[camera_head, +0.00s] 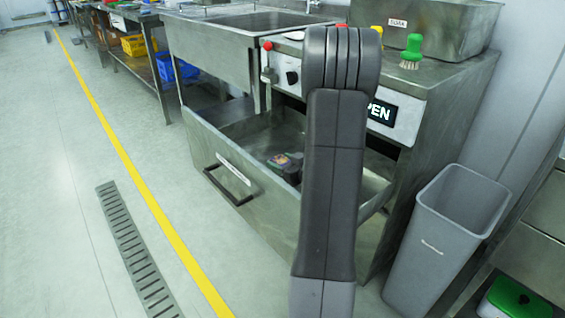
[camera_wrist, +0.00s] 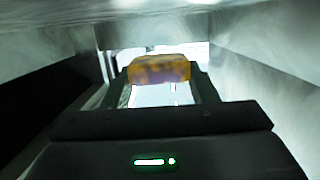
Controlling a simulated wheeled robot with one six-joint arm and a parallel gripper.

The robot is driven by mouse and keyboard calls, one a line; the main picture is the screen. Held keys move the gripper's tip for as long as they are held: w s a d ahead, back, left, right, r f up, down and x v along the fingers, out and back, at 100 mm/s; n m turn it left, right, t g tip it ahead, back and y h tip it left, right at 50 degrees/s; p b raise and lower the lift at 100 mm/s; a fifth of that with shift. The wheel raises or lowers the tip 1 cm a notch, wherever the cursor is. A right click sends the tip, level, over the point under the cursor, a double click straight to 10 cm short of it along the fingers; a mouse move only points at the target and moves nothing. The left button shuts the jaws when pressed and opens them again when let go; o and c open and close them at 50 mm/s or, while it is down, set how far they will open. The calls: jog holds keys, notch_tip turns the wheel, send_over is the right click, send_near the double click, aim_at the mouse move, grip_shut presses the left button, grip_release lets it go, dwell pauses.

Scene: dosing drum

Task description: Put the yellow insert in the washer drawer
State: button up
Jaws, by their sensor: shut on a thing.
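My gripper (camera_wrist: 160,88) is shut on the yellow insert (camera_wrist: 158,69), a small yellow block with purplish-brown patches, held between the fingertips in the wrist view. In the head view the washer drawer (camera_head: 262,200) is pulled open, a deep metal drawer with a black handle and a white label on its front. My gripper (camera_head: 285,163) is low inside the drawer there, partly hidden behind my arm. Metal walls rise on both sides in the wrist view. I cannot tell whether the insert touches the drawer's floor.
A grey bin (camera_head: 445,235) stands right of the washer. A green brush (camera_head: 411,52) and a metal tub (camera_head: 430,22) are on top. The floor (camera_head: 70,200) at left is clear.

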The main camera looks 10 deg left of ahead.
jog(key=shift+f, duration=0.3)
jog(key=o, duration=1)
jog(key=shift+c, duration=0.2)
jog(key=shift+s, duration=0.1)
jog(key=shift+r, duration=0.3)
jog(key=p+v, duration=0.1)
jog(key=v, duration=0.1)
jog(key=p+v, duration=0.1)
jog(key=v, duration=0.3)
jog(key=shift+d+r+p, duration=0.25)
jog(key=shift+r+p, duration=0.15)
jog(key=shift+s+d, duration=0.35)
